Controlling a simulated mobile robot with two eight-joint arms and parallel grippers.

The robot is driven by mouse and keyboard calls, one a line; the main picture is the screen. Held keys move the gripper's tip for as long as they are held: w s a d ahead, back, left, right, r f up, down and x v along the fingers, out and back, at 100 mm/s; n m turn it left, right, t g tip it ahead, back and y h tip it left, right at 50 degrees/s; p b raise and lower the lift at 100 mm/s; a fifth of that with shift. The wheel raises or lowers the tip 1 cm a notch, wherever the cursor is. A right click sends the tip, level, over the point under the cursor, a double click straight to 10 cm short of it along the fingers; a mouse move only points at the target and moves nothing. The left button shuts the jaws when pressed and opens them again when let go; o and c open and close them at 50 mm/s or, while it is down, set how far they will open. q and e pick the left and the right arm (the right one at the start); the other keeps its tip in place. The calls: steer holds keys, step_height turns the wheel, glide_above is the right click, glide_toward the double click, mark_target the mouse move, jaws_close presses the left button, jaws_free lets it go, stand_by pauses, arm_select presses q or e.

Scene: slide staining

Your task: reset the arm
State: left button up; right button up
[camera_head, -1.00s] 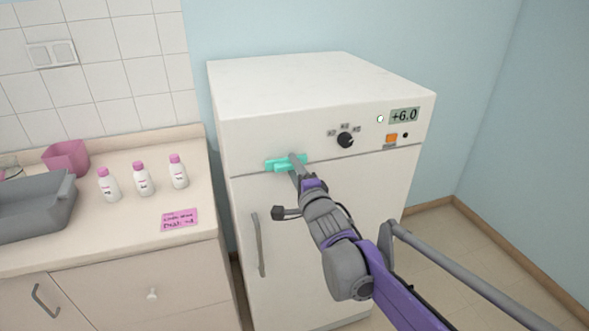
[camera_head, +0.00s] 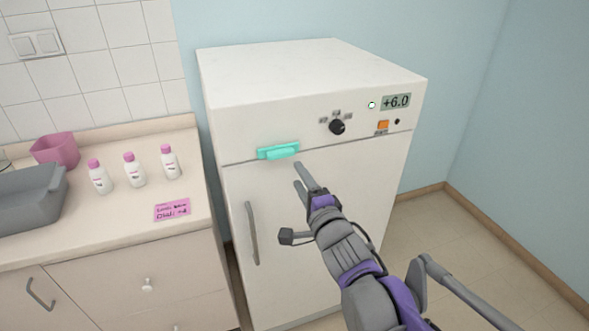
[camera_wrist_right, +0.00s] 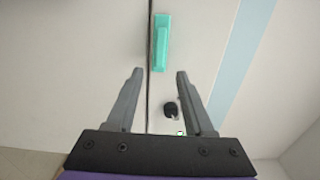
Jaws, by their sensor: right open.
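My right gripper (camera_head: 303,180) is open and empty in front of the white fridge (camera_head: 270,75). Its two fingers show apart in the right wrist view (camera_wrist_right: 158,85), with nothing between them but the fridge front behind. A teal handle (camera_head: 279,151) sits at the seam near the fridge's top left. It also shows in the right wrist view (camera_wrist_right: 161,42), beyond the fingertips and apart from them. My left gripper is not in view.
A black knob (camera_head: 337,127), an orange button (camera_head: 383,125) and a +6.0 display (camera_head: 396,102) are on the fridge's upper panel. A grey door handle (camera_head: 252,233) stands lower left. The counter (camera_head: 120,225) holds several bottles, a pink note (camera_head: 172,210) and a grey tub (camera_head: 30,200).

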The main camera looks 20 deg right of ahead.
steer(key=shift+s, duration=0.5)
steer(key=s+f+n+g+p, duration=0.3)
steer(key=s+f+n+g, duration=0.3)
steer(key=s, duration=0.6)
steer(key=s+a+f+n+g+p, duration=0.1)
steer(key=s+f+n+g+p, duration=0.3)
steer(key=s+f+n, duration=0.7)
steer(key=s+g, duration=0.1)
steer(key=g, duration=0.1)
steer(key=shift+s+f+n+g+h, duration=0.15)
steer(key=shift+f+n+g+h, duration=0.15)
steer(key=shift+n, duration=0.1)
steer(key=shift+r, duration=0.1)
steer(key=shift+c, duration=0.2)
